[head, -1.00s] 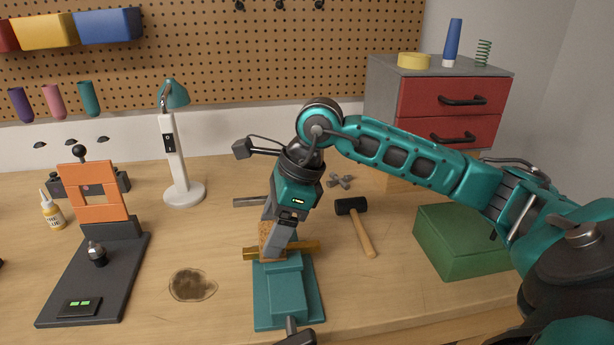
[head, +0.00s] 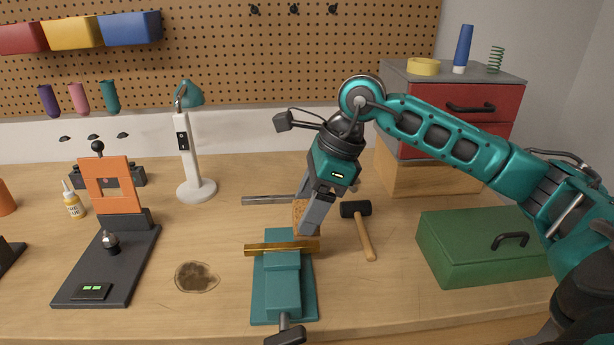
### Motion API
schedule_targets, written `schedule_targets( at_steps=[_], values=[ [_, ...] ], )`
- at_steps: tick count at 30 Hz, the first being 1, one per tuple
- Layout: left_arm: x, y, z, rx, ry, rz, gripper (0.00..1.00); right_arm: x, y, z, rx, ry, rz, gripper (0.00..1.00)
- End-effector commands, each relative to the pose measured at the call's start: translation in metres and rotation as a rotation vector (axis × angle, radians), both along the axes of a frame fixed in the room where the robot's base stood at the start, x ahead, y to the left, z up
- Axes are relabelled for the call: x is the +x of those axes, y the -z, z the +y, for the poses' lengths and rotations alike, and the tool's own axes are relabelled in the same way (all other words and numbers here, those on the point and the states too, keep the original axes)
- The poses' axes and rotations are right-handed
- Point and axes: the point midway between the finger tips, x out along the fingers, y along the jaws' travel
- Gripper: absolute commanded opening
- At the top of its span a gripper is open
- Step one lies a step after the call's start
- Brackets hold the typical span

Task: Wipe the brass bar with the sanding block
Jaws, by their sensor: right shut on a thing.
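The brass bar (head: 270,249) lies across the jaws of a teal vise (head: 284,287) at the front middle of the bench. My right gripper (head: 309,217) is shut on the sanding block (head: 300,214), a brown block partly hidden by the fingers. The block is near the bar's right half, at or just behind it; I cannot tell whether it touches. My left gripper is not in view.
A mallet (head: 363,232) lies just right of the vise. A green box (head: 478,246) stands at the right. A brown stain (head: 195,277) marks the bench left of the vise. A lamp (head: 194,150) and an orange-framed press (head: 110,186) stand at the left.

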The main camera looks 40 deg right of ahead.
Motion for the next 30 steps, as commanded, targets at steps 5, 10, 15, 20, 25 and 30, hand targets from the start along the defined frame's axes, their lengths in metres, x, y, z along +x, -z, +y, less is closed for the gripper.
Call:
schedule_targets(
  at_steps=[5, 10, 15, 20, 25, 30],
  values=[
    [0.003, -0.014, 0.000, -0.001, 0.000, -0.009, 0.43, 0.000, -0.019, -0.005, 0.000, 0.003, -0.004, 0.43],
    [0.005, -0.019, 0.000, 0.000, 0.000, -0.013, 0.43, -0.003, -0.033, -0.009, 0.000, 0.006, -0.001, 0.43],
    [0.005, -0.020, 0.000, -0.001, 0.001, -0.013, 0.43, -0.003, -0.038, -0.010, 0.000, 0.007, -0.002, 0.43],
    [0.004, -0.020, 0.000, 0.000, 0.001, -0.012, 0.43, -0.003, -0.038, -0.010, 0.001, 0.007, -0.001, 0.43],
    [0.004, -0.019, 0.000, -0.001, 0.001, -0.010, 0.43, -0.003, -0.038, -0.010, 0.001, 0.007, -0.001, 0.43],
    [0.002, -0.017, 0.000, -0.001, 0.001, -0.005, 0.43, -0.003, -0.037, -0.010, 0.001, 0.007, -0.001, 0.43]
  ],
)
